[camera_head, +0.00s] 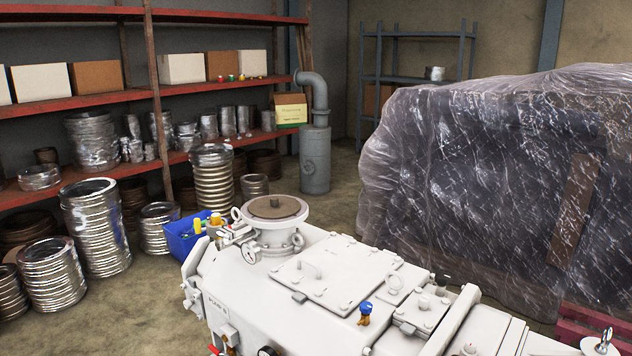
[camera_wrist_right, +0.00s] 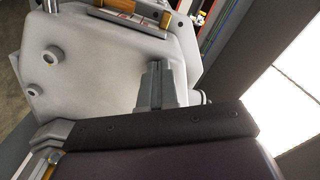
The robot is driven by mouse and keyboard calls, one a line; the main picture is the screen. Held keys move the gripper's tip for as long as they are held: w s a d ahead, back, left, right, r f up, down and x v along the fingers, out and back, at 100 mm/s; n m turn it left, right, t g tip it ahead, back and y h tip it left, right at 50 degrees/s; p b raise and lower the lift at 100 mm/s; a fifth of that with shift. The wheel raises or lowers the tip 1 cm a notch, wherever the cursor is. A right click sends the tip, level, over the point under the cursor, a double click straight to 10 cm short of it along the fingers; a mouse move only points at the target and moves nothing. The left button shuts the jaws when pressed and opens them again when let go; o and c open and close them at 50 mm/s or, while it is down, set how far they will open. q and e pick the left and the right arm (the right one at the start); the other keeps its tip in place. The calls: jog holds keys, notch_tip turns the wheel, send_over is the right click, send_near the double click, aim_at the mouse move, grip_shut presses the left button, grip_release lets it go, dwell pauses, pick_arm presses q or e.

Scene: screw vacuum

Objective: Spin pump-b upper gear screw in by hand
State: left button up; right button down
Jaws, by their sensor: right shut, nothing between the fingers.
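The pale grey pump (camera_head: 335,270) fills the lower middle of the head view, with lettering on its near left face that seems to read PUMP B. In the right wrist view, my right gripper (camera_wrist_right: 155,72) is shut and empty, its grey fingers together in front of a pale grey casing (camera_wrist_right: 95,75). Round bosses (camera_wrist_right: 50,58) stand out on the left of that casing. I cannot tell which of them, if any, is the upper gear screw. Whether the fingertips touch the casing is unclear. My left gripper is in neither view.
A blue bin (camera_head: 183,238) stands behind the pump's left end. A plastic-wrapped load (camera_head: 480,180) stands at the right. Metal hoses (camera_head: 95,225) and red shelves (camera_head: 95,105) line the left. A blue-capped brass valve (camera_head: 366,312) rises from the pump top.

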jog(key=shift+w+d+p, duration=0.1)
jog(key=shift+d+p, duration=0.05)
jog(key=shift+p, duration=0.25)
dwell(0.4)
jog(key=v, duration=0.6)
jog(key=shift+s+f, duration=0.2)
jog(key=shift+f, duration=0.15)
